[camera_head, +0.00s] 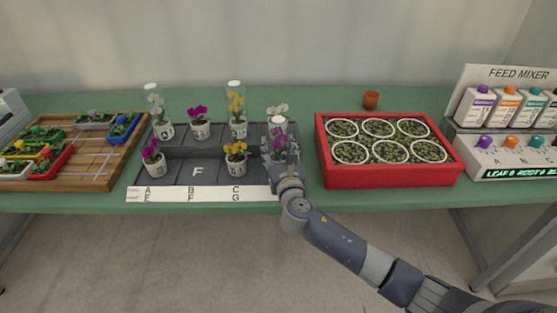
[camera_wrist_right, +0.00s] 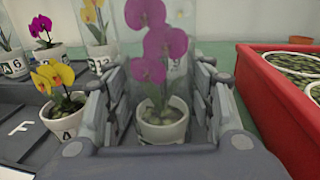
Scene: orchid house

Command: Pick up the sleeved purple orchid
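The sleeved purple orchid (camera_head: 279,131) stands upright in the front right cell of the dark tray (camera_head: 182,175). In the right wrist view the same orchid (camera_wrist_right: 161,128) shows magenta blooms, a clear sleeve and a white pot. My right gripper (camera_head: 281,168) reaches it from the front, low over the tray. In the wrist view its two fingers (camera_wrist_right: 162,105) stand on either side of the sleeve and pot. They look open, with narrow gaps; contact is not visible. The gripper hides part of the pot in the head view. My left gripper is not in view.
A bare yellow orchid (camera_head: 236,153) stands left of the gripper, and a bare white orchid (camera_head: 277,110) behind. The red crate (camera_head: 388,179) is close on the right. Other orchids fill several tray cells; cell F (camera_head: 197,171) is empty. A feed mixer (camera_head: 515,150) stands far right.

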